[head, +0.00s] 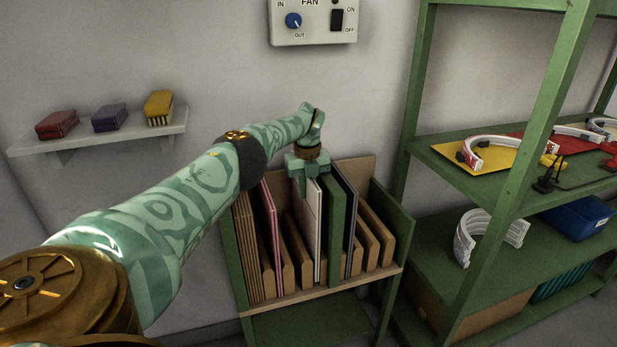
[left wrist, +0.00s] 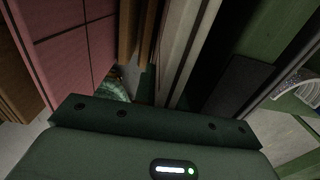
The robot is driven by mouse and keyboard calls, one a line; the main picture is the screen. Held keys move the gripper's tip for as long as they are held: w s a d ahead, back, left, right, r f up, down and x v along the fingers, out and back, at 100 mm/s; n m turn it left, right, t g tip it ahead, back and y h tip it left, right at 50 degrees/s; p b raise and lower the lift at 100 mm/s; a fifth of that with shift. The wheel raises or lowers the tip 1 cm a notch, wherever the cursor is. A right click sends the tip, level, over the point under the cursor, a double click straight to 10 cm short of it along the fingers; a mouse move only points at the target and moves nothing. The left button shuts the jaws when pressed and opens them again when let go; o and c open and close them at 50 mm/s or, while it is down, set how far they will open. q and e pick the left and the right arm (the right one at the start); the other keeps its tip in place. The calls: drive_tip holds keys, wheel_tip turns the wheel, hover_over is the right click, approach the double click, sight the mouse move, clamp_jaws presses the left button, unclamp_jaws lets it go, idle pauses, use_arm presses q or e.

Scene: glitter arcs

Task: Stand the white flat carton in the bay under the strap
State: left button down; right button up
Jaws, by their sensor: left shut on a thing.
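The white flat carton (head: 308,240) stands upright in the green rack, among brown dividers and just left of a broad green panel. My left gripper (head: 308,178) is above the rack and shut on the carton's top edge. In the left wrist view a pale upright edge, apparently the white carton (left wrist: 186,50), runs down to the dark gripper body (left wrist: 160,125). The gripper body hides the carton's lower part there. I cannot make out a strap in either view. My right gripper is not in view.
The rack (head: 398,240) also holds a pink-edged panel (head: 268,215), a dark panel (head: 350,215) and several brown dividers (head: 375,235). A green shelf unit (head: 490,230) stands close on the right. A wall shelf (head: 100,140) with three small blocks is at left.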

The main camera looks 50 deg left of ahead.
use_arm(q)
drive_tip(key=c, duration=1.4)
unclamp_jaws()
drive_tip(key=shift+s, duration=0.1)
drive_tip(key=shift+o, duration=0.2)
drive_tip(key=shift+r, duration=0.1)
wheel_tip(320, 180, up, 9)
drive_tip(key=shift+r+p, duration=0.1)
drive_tip(key=shift+p, duration=0.95)
wheel_tip(320, 180, up, 7)
drive_tip(key=b, duration=0.1)
